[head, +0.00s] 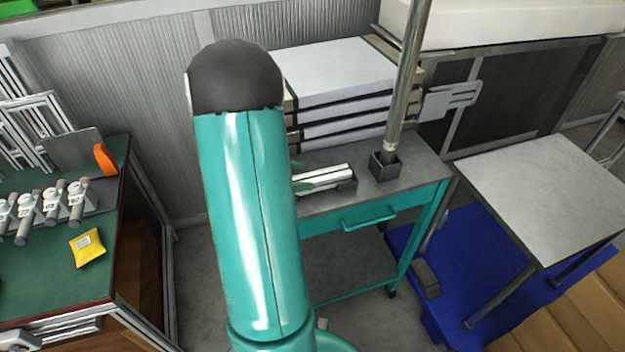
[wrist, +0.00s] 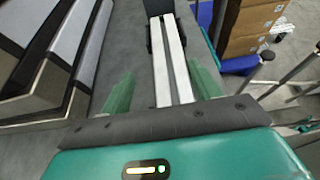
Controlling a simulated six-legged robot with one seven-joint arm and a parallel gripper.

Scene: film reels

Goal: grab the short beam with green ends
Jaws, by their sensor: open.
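A short pale silver beam with two parallel rails (head: 328,175) lies on the grey top of the teal cart in the head view. In the wrist view the beam (wrist: 157,62) runs up the middle of the picture, with dark pieces beside its far part. I cannot make out green ends on it. My gripper (wrist: 160,72) is open, with one green finger on each side of the beam. In the head view its green fingertips (head: 309,176) show near the beam's left part. Whether the fingers touch the beam is unclear. My arm hides the nearer side.
A metal post (head: 405,85) stands in a dark socket on the cart (head: 420,165), right of the beam. Stacked pale slabs (head: 335,75) rise behind it. A green-topped bench (head: 50,280) is at left, and a grey table (head: 545,190) at right.

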